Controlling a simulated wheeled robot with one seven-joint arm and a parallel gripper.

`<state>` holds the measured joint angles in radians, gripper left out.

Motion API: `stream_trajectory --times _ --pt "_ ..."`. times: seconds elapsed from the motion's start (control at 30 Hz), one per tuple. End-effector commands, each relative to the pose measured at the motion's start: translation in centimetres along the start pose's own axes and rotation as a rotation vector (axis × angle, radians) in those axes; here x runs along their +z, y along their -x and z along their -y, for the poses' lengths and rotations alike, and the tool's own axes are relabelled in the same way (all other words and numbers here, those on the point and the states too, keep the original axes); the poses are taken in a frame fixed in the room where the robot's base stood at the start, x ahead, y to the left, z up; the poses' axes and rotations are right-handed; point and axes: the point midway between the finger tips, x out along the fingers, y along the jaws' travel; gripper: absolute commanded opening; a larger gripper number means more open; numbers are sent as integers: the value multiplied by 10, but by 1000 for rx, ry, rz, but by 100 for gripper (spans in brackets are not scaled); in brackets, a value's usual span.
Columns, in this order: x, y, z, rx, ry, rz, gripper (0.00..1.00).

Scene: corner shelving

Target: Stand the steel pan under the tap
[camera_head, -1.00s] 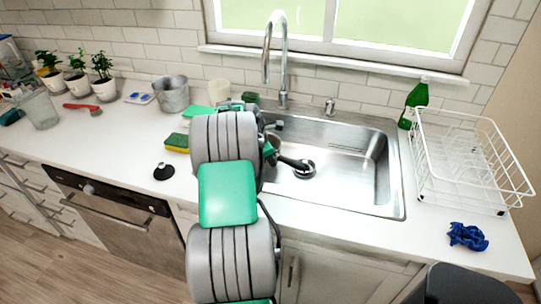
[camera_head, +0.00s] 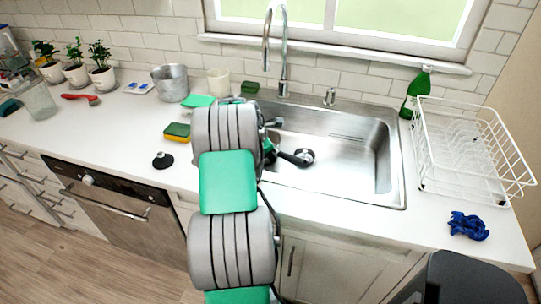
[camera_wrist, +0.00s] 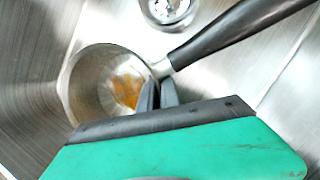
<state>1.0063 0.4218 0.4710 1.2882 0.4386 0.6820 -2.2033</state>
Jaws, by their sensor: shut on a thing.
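The steel pan (camera_wrist: 88,84) is in the sink (camera_head: 352,146), with an orange-brown stain on its inner bottom. Its black handle (camera_wrist: 232,32) points to the upper right in the wrist view, passing near the drain; part of the handle (camera_head: 292,158) also shows in the head view. My gripper (camera_wrist: 158,92) is shut on the pan near where the handle joins the rim. I cannot tell whether the pan touches the sink floor. The tap (camera_head: 284,60) arches up behind the sink.
A white dish rack (camera_head: 470,155) and green bottle (camera_head: 416,92) stand right of the sink, with a blue cloth (camera_head: 468,226) in front. Left are a sponge (camera_head: 178,131), a black stopper (camera_head: 162,160), a metal pot (camera_head: 171,83) and a cream cup (camera_head: 219,81). The sink's right side is clear.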

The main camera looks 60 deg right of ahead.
Motion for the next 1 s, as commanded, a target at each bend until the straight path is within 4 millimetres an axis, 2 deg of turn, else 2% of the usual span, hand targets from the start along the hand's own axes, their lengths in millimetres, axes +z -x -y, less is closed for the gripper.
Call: stream_trajectory --times 0.27,0.3,0.6,0.87,1.0 --pt "-1 -3 0 2 -1 1 0" --pt "-1 -3 0 2 -1 1 7" --pt "-1 -4 0 1 0 0 32" --pt "-2 -3 1 -1 1 -1 32" --pt "-2 14 0 2 1 0 32"
